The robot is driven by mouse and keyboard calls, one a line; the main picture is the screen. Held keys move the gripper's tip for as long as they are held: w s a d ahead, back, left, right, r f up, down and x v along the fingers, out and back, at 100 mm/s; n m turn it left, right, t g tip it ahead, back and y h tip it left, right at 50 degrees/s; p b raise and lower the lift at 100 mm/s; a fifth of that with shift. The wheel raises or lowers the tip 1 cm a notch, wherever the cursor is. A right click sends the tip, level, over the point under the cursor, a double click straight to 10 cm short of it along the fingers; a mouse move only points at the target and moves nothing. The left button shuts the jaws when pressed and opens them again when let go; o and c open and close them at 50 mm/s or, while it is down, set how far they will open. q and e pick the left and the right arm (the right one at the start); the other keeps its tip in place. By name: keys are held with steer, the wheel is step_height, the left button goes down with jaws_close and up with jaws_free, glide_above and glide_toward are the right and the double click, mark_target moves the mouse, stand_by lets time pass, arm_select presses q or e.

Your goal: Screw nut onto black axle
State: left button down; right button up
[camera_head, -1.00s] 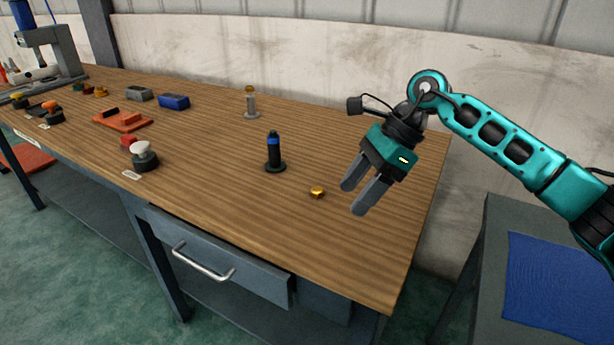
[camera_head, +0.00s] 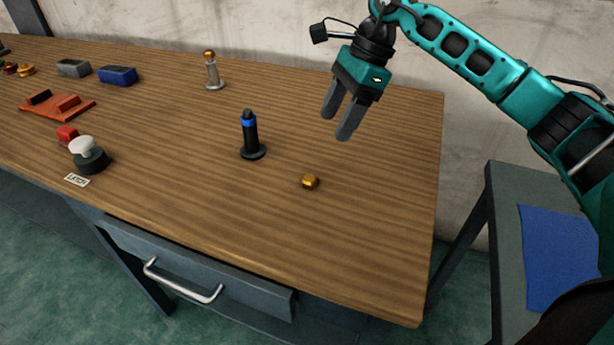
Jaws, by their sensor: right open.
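A small golden nut (camera_head: 310,182) lies on the wooden workbench near its right end. The black axle (camera_head: 249,136) stands upright on a round base to the left of the nut, with a blue band near its top. My right gripper (camera_head: 340,126) is open and empty. Its fingers point down above the bench, up and to the right of the nut in the picture and apart from it. My left gripper is not in view.
A silver post with a golden top (camera_head: 213,72) stands behind the axle. A white-topped latch button (camera_head: 88,153), an orange plate (camera_head: 57,106), a blue block (camera_head: 118,75) and a grey block (camera_head: 73,68) are at left. The bench (camera_head: 360,240) is clear around the nut.

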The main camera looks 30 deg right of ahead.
glide_above(309, 178)
steer(key=d, duration=0.2)
steer(key=f, duration=0.7)
steer(key=shift+s+d+f, duration=0.1)
steer(key=shift+s, duration=0.2)
steer(key=x, duration=0.5)
steer(key=shift+d+f, duration=0.15)
steer(key=shift+f, duration=0.05)
steer(key=shift+c, duration=0.5)
steer(key=c, duration=1)
